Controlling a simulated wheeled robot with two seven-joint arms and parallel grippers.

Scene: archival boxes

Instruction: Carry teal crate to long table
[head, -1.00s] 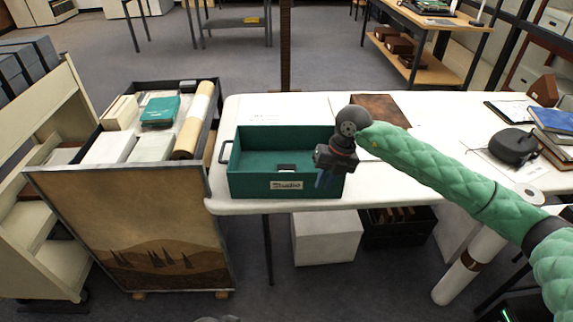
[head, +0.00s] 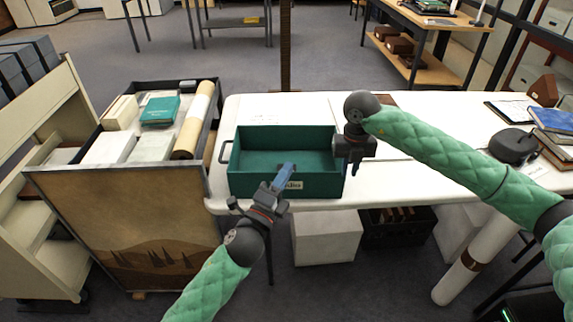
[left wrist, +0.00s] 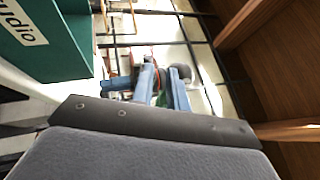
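The teal crate (head: 250,185) sits upright and empty on the left end of the long white table (head: 450,175), with a pale label (head: 293,185) on its front wall. Its front corner and label also show in the left wrist view (left wrist: 65,55). My left gripper (head: 284,177) is at the crate's front, its blue finger overlapping the wall beside the label. Contact is unclear, and I cannot tell its opening. My right gripper (head: 356,168) is at the crate's right end, fingers pointing down. Whether it grips that end is hidden.
A dark-rimmed cart (head: 215,125) holding boxes, a teal book and a paper roll stands just left of the table. A black device (head: 513,146) and books (head: 555,120) lie at the table's right. A white box (head: 327,240) is underneath.

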